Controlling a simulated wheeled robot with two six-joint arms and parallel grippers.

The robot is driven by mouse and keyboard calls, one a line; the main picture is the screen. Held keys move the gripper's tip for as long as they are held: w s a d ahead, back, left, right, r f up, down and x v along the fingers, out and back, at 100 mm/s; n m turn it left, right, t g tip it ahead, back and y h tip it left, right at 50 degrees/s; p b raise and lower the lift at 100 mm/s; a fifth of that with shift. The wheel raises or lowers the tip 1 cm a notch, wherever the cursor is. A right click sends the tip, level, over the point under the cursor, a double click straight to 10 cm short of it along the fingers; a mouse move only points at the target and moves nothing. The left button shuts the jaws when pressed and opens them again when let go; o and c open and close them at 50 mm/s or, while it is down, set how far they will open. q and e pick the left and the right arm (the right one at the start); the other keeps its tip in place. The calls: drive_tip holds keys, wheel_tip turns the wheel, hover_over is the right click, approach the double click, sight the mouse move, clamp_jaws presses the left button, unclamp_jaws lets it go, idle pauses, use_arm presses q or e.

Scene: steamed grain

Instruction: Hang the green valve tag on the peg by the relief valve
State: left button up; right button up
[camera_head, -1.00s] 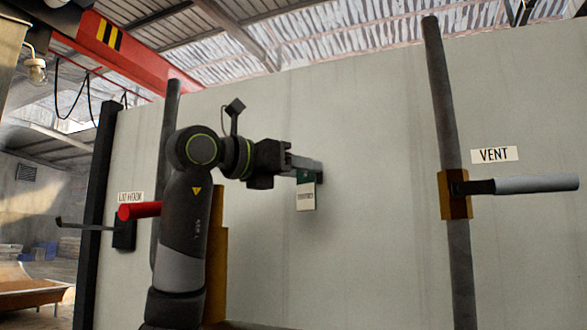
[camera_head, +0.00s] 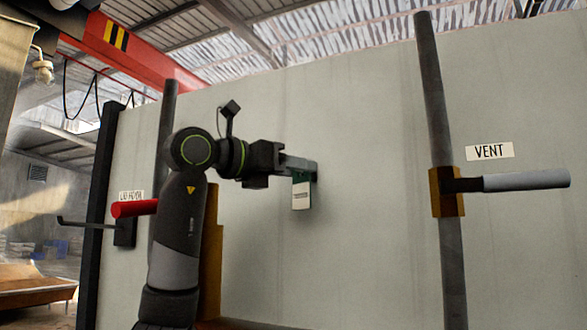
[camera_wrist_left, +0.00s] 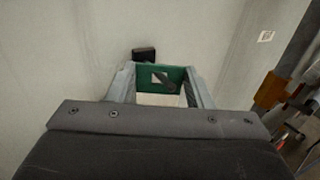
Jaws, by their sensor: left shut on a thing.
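My left gripper (camera_head: 300,167) is shut on the green valve tag (camera_head: 314,190) near the pale wall. The tag hangs below the fingertips, its white label (camera_head: 301,195) facing the head camera. In the left wrist view the green tag (camera_wrist_left: 179,71) spans the space between the fingers, with an opening in its upper part. A dark part shows at that opening; I cannot tell whether it passes through. A dark block (camera_wrist_left: 144,53), possibly the peg's end or mount, shows just behind and left of the tag's top. My right gripper is not in view.
A pipe with a brass fitting, grey handle (camera_head: 525,181) and VENT sign (camera_head: 489,151) stands to the right. A red handle (camera_head: 134,208) and a dark hook (camera_head: 88,224) are at left. The wall between the tag and the right pipe is clear.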

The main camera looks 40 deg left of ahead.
use_arm(q)
drive_tip(key=o, duration=1.1)
drive_tip(key=shift+c, duration=0.2)
drive_tip(key=shift+r, duration=0.1)
drive_tip(key=shift+r, duration=4.9)
drive_tip(key=shift+w+f, duration=0.1)
